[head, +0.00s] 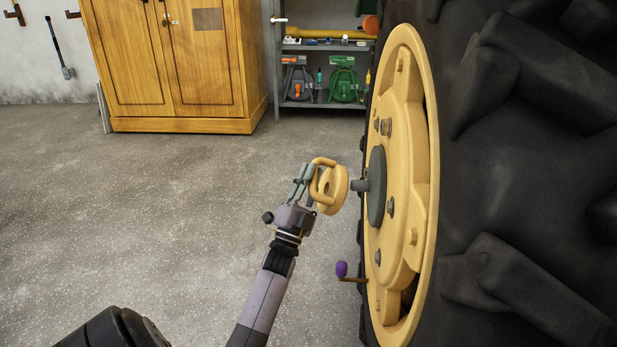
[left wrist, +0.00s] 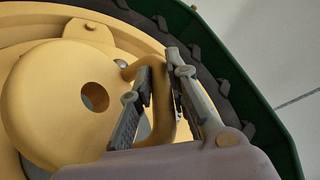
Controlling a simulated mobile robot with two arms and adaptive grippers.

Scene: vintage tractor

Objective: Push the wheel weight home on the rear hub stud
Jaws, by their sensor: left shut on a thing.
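The wheel weight (head: 334,191) is a thick yellow disc with a handle; it is held upright just left of the rear hub stud (head: 360,186). The short grey stud sticks out of the dark round hub plate (head: 377,187) on the yellow wheel. Its tip is very close to the weight; I cannot tell whether they touch. My left gripper (head: 306,186) is shut on the weight's handle. The left wrist view shows the weight's face (left wrist: 45,95) with its round centre hole, and the left gripper's fingers (left wrist: 160,98) around the handle. No stud shows in the hole. My right gripper is out of view.
The yellow wheel rim (head: 407,60) and big black tyre (head: 520,180) fill the right side. A purple knob (head: 341,268) on a rod juts out below the weight. A wooden cabinet (head: 180,60) and grey shelf (head: 320,112) stand behind. The floor (head: 150,220) on the left is clear.

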